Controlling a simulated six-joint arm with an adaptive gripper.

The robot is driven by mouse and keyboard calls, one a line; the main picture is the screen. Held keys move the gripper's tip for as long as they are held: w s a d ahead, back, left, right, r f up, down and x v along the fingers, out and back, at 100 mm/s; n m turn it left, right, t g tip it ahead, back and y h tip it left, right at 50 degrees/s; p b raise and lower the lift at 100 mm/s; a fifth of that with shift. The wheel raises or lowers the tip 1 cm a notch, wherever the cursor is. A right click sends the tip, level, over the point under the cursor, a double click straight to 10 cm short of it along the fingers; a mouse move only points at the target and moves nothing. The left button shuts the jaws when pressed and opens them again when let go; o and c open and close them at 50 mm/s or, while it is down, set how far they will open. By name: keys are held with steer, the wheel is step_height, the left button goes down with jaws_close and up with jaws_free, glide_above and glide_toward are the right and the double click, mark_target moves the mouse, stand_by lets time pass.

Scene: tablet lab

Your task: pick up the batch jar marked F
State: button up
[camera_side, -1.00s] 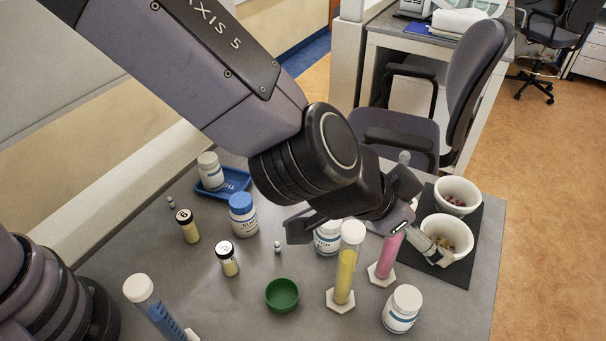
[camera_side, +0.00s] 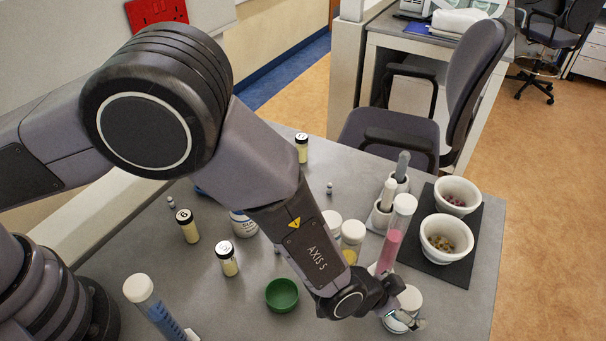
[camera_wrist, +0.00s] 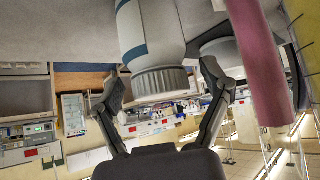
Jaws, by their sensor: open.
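Small cream jars with black caps and white lid labels stand on the grey table: one at the left (camera_side: 187,226), one nearer the middle (camera_side: 227,260) and one at the back (camera_side: 302,148). Their letters are too small for me to tell which is F. My gripper (camera_side: 405,316) is low at the front right, far from these jars, beside a white bottle (camera_side: 409,298) it partly hides. In the wrist view my gripper (camera_wrist: 163,82) is open. A white bottle with a ribbed cap (camera_wrist: 160,84) shows between its fingers; contact cannot be told.
A pink cylinder (camera_side: 390,245) stands close to my gripper and also shows in the wrist view (camera_wrist: 262,60). A green bowl (camera_side: 282,296), a blue cylinder (camera_side: 160,315) and white mortars (camera_side: 446,246) on a dark mat stand around. My arm hides part of the middle.

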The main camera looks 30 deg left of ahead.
steer(key=shift+x, duration=1.15)
steer(key=c, duration=1.3)
